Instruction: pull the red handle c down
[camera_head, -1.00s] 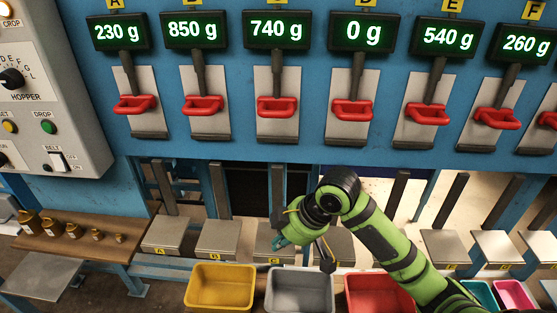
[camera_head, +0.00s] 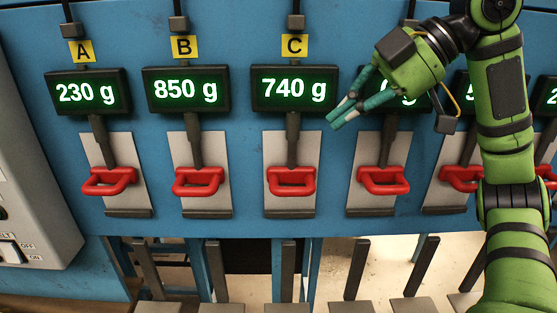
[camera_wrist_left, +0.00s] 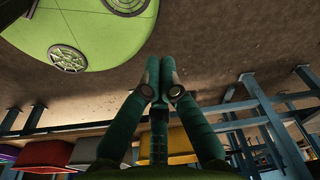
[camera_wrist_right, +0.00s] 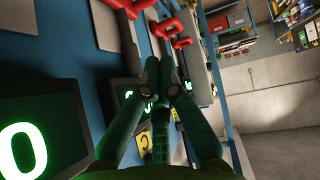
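The red handle C (camera_head: 291,181) sits on a grey plate under the display reading 740 g (camera_head: 295,90) and the yellow C label (camera_head: 294,46). It hangs from a dark lever arm. My right gripper (camera_head: 336,124) is up and to the right of the handle, at the lower right corner of the C display, apart from the handle. Its teal fingers look closed together and empty; it also shows in the right wrist view (camera_wrist_right: 165,75). My left gripper (camera_wrist_left: 160,75) shows only in the left wrist view, fingertips together and empty, away from the panel.
Red handles A (camera_head: 109,181) and B (camera_head: 198,181) are to the left. Another red handle (camera_head: 383,180) is close on the right, under a display partly hidden by my right gripper. A grey control box (camera_head: 35,200) stands at the far left.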

